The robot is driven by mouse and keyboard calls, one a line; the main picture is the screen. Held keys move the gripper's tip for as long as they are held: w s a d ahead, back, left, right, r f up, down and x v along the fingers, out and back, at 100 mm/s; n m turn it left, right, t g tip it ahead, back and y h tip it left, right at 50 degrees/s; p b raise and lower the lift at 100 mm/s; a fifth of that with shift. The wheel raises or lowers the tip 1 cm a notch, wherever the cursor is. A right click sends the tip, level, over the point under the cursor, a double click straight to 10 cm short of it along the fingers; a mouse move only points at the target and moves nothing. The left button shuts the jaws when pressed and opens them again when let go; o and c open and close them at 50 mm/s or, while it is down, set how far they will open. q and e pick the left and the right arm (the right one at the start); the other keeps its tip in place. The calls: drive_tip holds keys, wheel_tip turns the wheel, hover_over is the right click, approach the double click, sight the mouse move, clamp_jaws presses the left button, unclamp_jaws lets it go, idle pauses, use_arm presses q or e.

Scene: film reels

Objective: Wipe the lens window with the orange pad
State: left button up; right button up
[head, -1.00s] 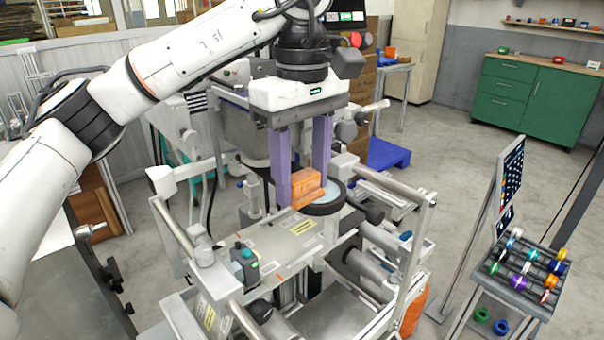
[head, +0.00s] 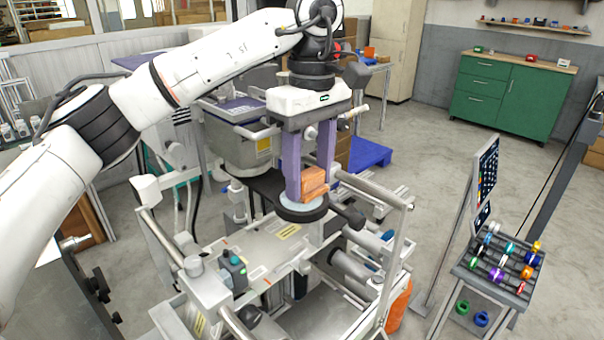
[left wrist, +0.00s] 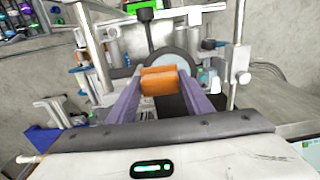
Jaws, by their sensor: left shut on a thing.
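The orange pad (head: 314,183) is a small block clamped between the long purple fingers of my left gripper (head: 309,188). The gripper points down over the machine. The lens window (head: 295,203) is a pale blue round disc in a dark ring on the machine. The pad is over the right, far part of the window, and the near left part of the disc shows bare. Whether the pad touches the glass I cannot tell. In the left wrist view the pad (left wrist: 158,85) sits between both fingertips. My right gripper is not in view.
The machine's metal rails and rollers (head: 350,272) stand close around the window. A teal-topped control box (head: 233,270) is at its front left. A rack of colored reels (head: 505,262) stands at right, and a green cabinet (head: 515,100) is behind it. Open floor lies between.

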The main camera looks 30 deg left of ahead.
sight(287, 207)
use_arm(q)
drive_tip(key=shift+s+a+f+b, duration=0.15)
drive_tip(key=shift+s+b, duration=0.15)
drive_tip(key=shift+b, duration=0.35)
drive_tip(key=shift+s+a, duration=0.15)
drive_tip(key=shift+s, duration=0.35)
drive_tip(key=shift+s+a+b, duration=0.25)
drive_tip(key=shift+s+b, duration=0.05)
drive_tip(key=shift+s, duration=0.45)
drive_tip(key=shift+s+a+f, duration=0.1)
drive_tip(key=shift+s+a, duration=0.15)
drive_tip(key=shift+s, duration=0.6)
wheel_tip(287, 207, up, 2)
drive_tip(key=shift+p, duration=1)
drive_tip(key=shift+r, duration=2.05)
drive_tip(key=shift+w, duration=0.1)
